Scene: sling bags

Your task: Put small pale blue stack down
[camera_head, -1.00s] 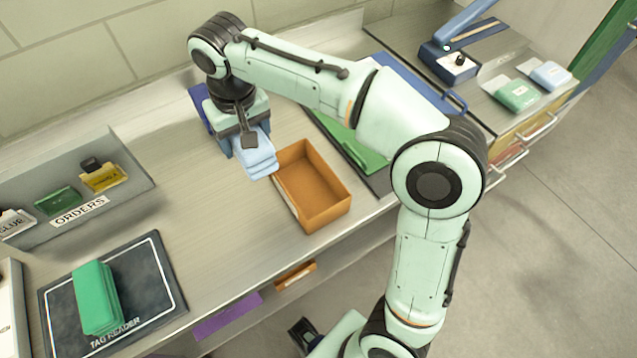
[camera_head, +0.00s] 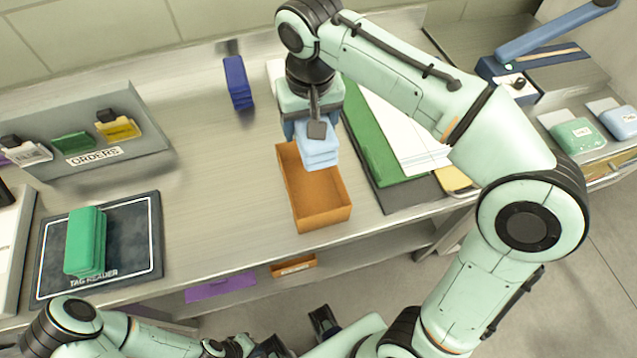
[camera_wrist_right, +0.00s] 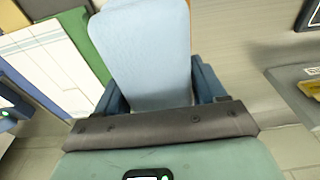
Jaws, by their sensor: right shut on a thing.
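The small pale blue stack (camera_head: 318,152) hangs below my right gripper (camera_head: 315,132) in the head view. It is above the back right part of the open orange box (camera_head: 322,217), overlapping its rim in the picture; its height cannot be told. In the right wrist view the pale blue stack (camera_wrist_right: 150,50) fills the space between the blue fingers of the right gripper (camera_wrist_right: 160,88), which is shut on it. The visible box floor is bare. My left gripper (camera_head: 268,346) is low at the bottom edge, partly cut off; its opening is unclear.
A dark blue stack (camera_head: 238,83) lies behind the box on the left. A green stack (camera_head: 85,241) is on the tag reader (camera_head: 143,250). The orders rack (camera_head: 150,148) stands at left. A green folder (camera_head: 372,148) and white sheet lie right of the box. Bare table separates box and reader.

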